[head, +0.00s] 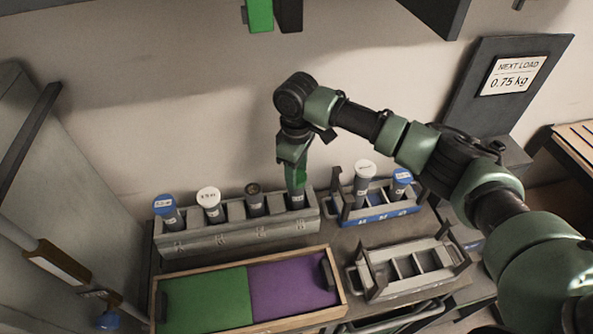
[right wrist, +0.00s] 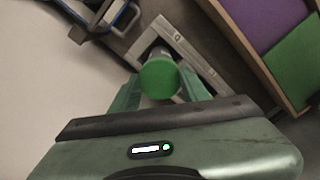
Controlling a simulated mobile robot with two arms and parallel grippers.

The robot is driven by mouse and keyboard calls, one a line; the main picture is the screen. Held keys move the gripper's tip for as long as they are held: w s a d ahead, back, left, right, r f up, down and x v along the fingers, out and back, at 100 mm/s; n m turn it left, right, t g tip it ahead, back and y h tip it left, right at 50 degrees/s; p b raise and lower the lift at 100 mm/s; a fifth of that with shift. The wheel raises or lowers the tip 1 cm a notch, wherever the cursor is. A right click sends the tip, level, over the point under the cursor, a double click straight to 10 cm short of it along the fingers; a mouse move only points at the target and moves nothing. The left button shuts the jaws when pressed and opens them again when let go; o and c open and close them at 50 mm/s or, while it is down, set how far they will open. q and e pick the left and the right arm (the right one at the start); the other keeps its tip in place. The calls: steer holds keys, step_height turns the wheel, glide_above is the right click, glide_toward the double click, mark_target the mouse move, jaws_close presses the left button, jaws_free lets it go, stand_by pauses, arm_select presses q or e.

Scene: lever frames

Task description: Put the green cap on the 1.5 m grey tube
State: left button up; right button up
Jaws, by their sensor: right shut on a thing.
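My right gripper (head: 297,180) points down over the right end of the long grey rack (head: 240,238). It is shut on the green cap (right wrist: 160,77), which shows between its fingers in the right wrist view. A grey tube (head: 296,199) stands upright in the rack directly below the fingers, with a label too small to read. The cap lines up with this tube, but I cannot tell whether it is fully seated. Left of it in the rack stand a dark-topped tube (head: 255,200), a white-capped tube (head: 211,204) and a blue-capped tube (head: 168,212). My left gripper is not in view.
A blue-labelled rack (head: 375,214) with a white-capped tube (head: 364,180) and a blue-capped tube (head: 400,183) stands to the right. An empty grey rack (head: 376,289) is in front of it. A wooden-rimmed tray (head: 246,323) with green and purple halves lies in front.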

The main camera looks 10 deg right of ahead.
steer(key=shift+f+p, duration=0.1)
steer(key=shift+p, duration=0.35)
steer(key=shift+f, duration=0.4)
stand_by(0.7)
steer(key=o, duration=1.4)
step_height(320, 180, up, 7)
steer(key=shift+f+b, duration=0.2)
steer(key=shift+b, duration=0.7)
steer(key=shift+r, duration=0.6)
